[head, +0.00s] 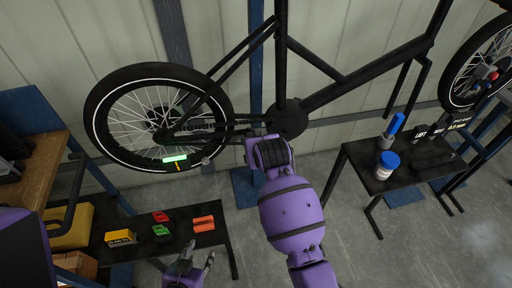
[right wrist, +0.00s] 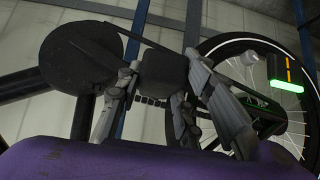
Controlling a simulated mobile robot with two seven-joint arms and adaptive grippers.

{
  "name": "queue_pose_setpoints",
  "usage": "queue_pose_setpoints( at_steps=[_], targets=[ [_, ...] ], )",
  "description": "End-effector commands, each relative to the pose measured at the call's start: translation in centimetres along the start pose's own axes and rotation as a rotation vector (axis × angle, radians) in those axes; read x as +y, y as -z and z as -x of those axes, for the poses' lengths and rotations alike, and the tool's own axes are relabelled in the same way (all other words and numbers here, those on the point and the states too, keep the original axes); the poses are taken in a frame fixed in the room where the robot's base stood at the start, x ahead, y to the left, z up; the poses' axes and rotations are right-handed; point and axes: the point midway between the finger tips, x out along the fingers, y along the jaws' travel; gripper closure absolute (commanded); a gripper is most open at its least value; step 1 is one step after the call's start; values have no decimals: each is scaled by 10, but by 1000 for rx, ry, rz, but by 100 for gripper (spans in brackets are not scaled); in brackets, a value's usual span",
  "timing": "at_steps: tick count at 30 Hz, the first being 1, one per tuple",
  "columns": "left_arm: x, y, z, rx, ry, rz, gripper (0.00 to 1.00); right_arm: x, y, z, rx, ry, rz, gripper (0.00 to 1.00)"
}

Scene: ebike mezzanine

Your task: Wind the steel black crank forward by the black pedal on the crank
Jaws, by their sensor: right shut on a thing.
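The dark e-bike stands against the wall, with its round crank hub (head: 290,118) just beyond my right gripper (head: 256,138). In the right wrist view the black pedal (right wrist: 163,70) sits between the two fingers of my right gripper (right wrist: 165,85), which is shut on it. The round black disc (right wrist: 80,55) at the crank shows left of the pedal. The crank arm itself is mostly hidden by my gripper and wrist in the head view. My left gripper (head: 200,254) is low at the bottom of the head view, apart from the bike, with its fingers spread and empty.
The rear wheel (head: 100,120) is left of the crank. A low black table (head: 212,238) holds yellow, red, green and orange items. A second black table (head: 355,160) at the right carries a blue-lidded jar (head: 386,165). Grey floor lies between the tables.

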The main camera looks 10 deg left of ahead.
Motion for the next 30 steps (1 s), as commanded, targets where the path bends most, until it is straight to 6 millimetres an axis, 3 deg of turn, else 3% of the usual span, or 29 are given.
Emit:
queue_pose_setpoints(
  at_steps=[1,6,23,30],
  targets=[
    [0,2,0,3,0,2,61,-10,9,4,17,17,2,63],
    [3,3,-1,6,-1,10,61,-8,8,3,17,14,2,44],
    [2,3,-2,5,-3,3,61,-3,3,3,8,5,1,44],
    [2,3,-2,5,-2,5,61,-2,3,37,10,5,-1,44]
  ],
)
